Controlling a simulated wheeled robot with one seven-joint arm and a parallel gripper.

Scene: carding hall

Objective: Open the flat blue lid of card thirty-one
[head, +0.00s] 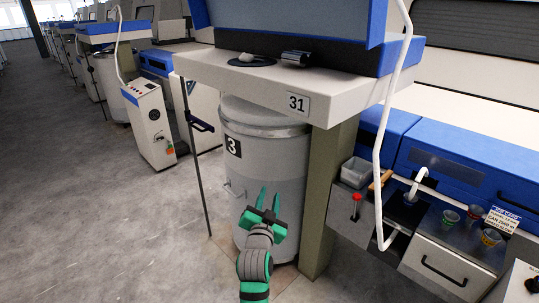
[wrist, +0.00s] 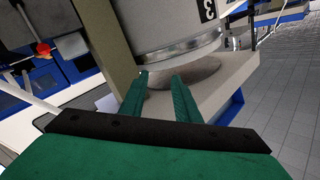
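Card thirty-one carries a "31" plate (head: 296,103) on its pale overhanging shelf (head: 250,82). To the right of its post is a long blue cover (head: 468,165) with a dark recessed strip; it looks closed, though I cannot be sure it is the named lid. Blue parts also show at the left of the wrist view (wrist: 35,88). My gripper (head: 270,198) is open and empty, in front of the grey can and left of the post, apart from the blue cover. Its two green fingers show apart in the wrist view (wrist: 158,82).
A grey can (head: 265,165) marked "3" stands under the shelf, left of the post (head: 330,190). A white hose (head: 380,150) hangs before the blue cover. Small cups (head: 490,237), a grey tray (head: 355,171) and a red-knobbed lever (head: 356,200) sit below.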

